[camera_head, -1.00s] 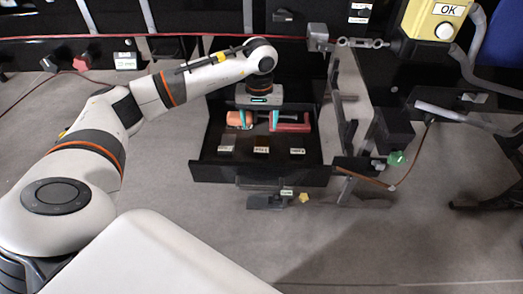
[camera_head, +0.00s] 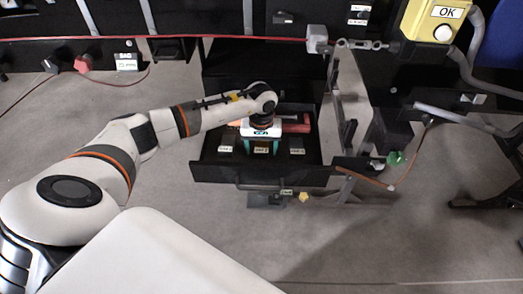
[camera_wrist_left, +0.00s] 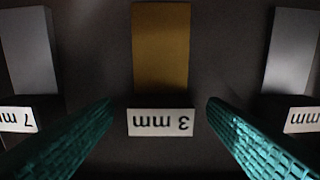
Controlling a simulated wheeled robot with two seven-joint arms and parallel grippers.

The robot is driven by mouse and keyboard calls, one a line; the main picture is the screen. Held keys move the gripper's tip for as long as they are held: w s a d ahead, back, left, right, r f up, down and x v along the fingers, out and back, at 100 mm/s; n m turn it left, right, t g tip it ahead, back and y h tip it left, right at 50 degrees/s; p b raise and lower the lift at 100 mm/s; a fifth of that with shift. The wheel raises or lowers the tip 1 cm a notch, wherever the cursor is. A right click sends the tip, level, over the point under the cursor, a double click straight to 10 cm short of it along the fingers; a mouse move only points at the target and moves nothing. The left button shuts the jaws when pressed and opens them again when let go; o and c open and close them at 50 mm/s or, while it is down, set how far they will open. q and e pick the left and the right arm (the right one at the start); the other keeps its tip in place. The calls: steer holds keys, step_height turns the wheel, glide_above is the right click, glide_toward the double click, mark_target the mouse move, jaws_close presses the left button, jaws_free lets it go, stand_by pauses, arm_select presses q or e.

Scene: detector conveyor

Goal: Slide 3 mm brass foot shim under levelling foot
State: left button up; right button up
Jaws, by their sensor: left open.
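The brass shim (camera_wrist_left: 160,45) lies flat behind a white "3 mm" label (camera_wrist_left: 156,122) in the left wrist view. My left gripper (camera_wrist_left: 159,106) is open, with one teal finger on each side of that label and nothing between them. In the head view my left gripper (camera_head: 262,147) points down into the open black drawer (camera_head: 260,173), over its middle label, and hides the shim there. I cannot make out the levelling foot for certain. My right gripper is not in view.
A red-handled item (camera_head: 295,124) lies at the drawer's back. A dark foot-like piece (camera_head: 265,201) and a yellow knob (camera_head: 303,197) sit before the drawer. Open floor lies in front.

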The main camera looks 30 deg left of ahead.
arm_select(q)
steer(key=c, duration=1.1)
steer(key=shift+r, duration=0.15)
